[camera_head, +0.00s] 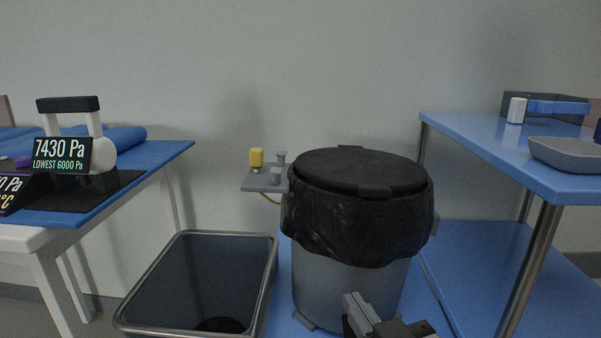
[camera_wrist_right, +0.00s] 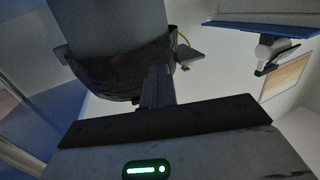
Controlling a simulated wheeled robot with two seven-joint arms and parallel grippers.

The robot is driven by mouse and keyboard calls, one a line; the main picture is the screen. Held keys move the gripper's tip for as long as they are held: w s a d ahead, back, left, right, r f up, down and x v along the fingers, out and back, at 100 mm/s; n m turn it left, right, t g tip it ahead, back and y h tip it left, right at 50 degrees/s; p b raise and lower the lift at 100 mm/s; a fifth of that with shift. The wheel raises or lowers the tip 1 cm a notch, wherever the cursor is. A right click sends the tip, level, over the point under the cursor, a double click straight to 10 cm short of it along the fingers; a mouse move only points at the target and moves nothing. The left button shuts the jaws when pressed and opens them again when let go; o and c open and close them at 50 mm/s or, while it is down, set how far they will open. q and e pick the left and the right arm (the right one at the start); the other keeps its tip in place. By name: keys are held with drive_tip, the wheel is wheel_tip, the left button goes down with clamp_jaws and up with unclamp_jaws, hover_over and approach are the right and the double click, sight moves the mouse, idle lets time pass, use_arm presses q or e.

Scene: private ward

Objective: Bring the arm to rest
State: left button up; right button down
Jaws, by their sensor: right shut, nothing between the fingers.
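My right gripper (camera_head: 362,312) shows at the bottom edge of the head view, in front of the lower part of a grey bin (camera_head: 345,285). Its fingers are shut with nothing between them. In the right wrist view the shut fingers (camera_wrist_right: 156,86) stand up in front of the bin (camera_wrist_right: 115,25), which appears upside down. Whether the gripper touches the bin cannot be told. Most of my right arm is out of the head view. My left gripper is not in view.
The bin has a black liner and black lid (camera_head: 360,171). An open grey container (camera_head: 200,270) stands to its left. A blue-topped table (camera_head: 165,155) with display devices is at left. A blue shelf (camera_head: 480,140) with a grey tray (camera_head: 570,152) is at right.

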drive_tip(key=s+f+g+y, duration=0.35)
drive_tip(key=s+f, duration=0.45)
drive_tip(key=f, duration=0.5)
use_arm(q)
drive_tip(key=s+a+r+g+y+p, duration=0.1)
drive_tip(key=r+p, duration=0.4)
drive_tip(key=p, duration=0.8)
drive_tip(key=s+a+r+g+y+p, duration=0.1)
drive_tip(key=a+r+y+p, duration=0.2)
drive_tip(key=p, duration=1)
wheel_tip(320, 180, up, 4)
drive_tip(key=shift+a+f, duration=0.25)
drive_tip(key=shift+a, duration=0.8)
use_arm(e)
drive_tip(key=s+d+r+g+h, duration=0.2)
drive_tip(key=d+r+h, duration=0.2)
drive_tip(key=r, duration=0.8)
drive_tip(key=shift+d+m+g, duration=0.3)
drive_tip(key=shift+d+g, duration=0.05)
drive_tip(key=shift+d, duration=0.35)
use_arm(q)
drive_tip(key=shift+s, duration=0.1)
use_arm(e)
drive_tip(key=shift+s, duration=0.1)
